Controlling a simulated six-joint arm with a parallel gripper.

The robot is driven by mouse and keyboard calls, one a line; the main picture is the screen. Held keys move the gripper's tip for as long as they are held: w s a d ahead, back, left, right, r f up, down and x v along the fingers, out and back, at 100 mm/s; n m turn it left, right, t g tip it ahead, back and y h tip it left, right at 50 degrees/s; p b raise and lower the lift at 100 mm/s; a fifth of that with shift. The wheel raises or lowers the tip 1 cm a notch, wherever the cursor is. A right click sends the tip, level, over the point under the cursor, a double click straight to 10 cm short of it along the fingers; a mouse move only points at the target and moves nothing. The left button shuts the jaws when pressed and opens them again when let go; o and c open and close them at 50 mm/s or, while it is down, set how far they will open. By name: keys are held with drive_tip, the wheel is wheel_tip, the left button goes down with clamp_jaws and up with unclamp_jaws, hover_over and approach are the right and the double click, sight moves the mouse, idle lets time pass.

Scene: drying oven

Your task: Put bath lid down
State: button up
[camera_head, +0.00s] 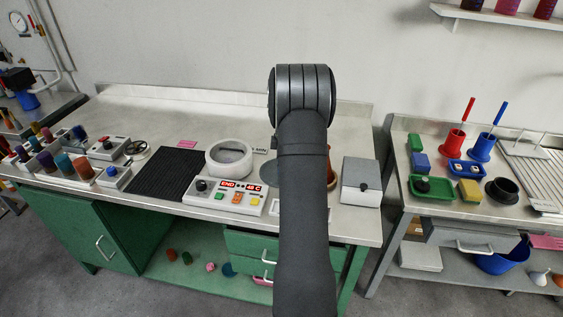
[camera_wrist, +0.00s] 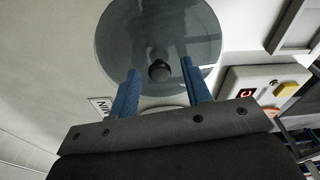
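The bath lid is a round grey see-through disc (camera_wrist: 158,28) with a black knob (camera_wrist: 159,71), seen in the wrist view. In the head view part of a grey disc (camera_head: 268,172) shows beside my arm, just right of the bath. My gripper's blue fingers (camera_wrist: 159,65) are open, one on each side of the knob, with gaps between. The fingertips are hidden behind my arm in the head view. The white round bath (camera_head: 231,170) stands on the bench with its top uncovered. I cannot tell whether the fingers are level with the knob.
A control panel (camera_head: 222,197) showing END and 48 C stands in front of the bath. A black ribbed mat (camera_head: 168,172) lies left. A grey box (camera_head: 361,182) stands right of my arm. The bench's back left is clear.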

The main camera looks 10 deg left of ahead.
drive_tip(key=shift+r, duration=0.1)
wheel_tip(320, 180, up, 12)
drive_tip(key=d, duration=0.1)
drive_tip(key=shift+w+d, duration=0.15)
drive_tip(key=shift+d, duration=0.1)
idle(0.4)
drive_tip(key=f, duration=0.4)
drive_tip(key=a+f, duration=0.1)
drive_tip(key=f, duration=0.7)
drive_tip(key=shift+a, duration=0.25)
drive_tip(key=shift+r, duration=1.9)
